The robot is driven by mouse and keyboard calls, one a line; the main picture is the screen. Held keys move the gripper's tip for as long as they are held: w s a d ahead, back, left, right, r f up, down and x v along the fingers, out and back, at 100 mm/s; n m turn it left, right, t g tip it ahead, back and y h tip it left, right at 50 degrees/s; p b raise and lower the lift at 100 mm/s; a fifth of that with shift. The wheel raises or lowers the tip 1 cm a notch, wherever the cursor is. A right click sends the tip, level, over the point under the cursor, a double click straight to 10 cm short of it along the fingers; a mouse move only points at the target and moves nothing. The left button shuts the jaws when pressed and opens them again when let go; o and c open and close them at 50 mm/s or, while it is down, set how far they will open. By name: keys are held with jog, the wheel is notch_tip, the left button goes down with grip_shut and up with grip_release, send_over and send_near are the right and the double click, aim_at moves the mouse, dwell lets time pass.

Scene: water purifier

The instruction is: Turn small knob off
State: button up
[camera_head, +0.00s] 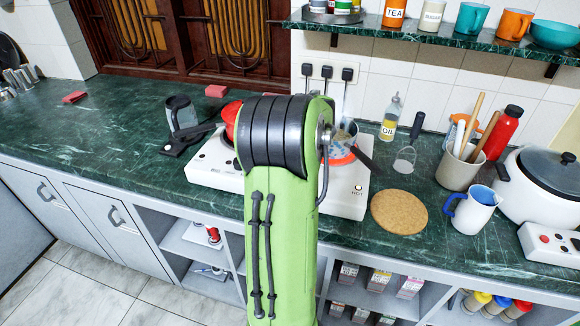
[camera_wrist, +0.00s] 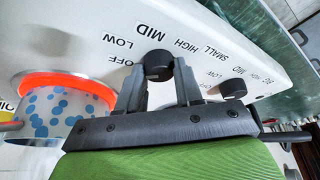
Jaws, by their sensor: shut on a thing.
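In the wrist view my gripper (camera_wrist: 158,72) is shut on a black round knob (camera_wrist: 157,62) on the white stove panel, one finger on each side. The words OFF, LOW, MID, HIGH and SMALL are printed around this knob. Which word it points at cannot be told. A second black knob (camera_wrist: 232,88) sits to the right, outside the fingers, with its own labels. In the head view the white stove (camera_head: 345,200) is partly covered by my green arm, which hides the gripper and both knobs.
In the head view a red pot (camera_head: 231,118) shows left of my arm. A cork mat (camera_head: 399,211), a jug (camera_head: 473,210) and a rice cooker (camera_head: 540,185) stand to the right.

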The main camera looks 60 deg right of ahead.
jog(key=shift+n, duration=0.6)
jog(key=o, duration=1)
jog(key=p+v, duration=0.5)
jog(key=v, duration=1)
jog(key=shift+s+d+r, duration=0.15)
jog(key=shift+s+r, duration=0.2)
jog(key=shift+r, duration=0.05)
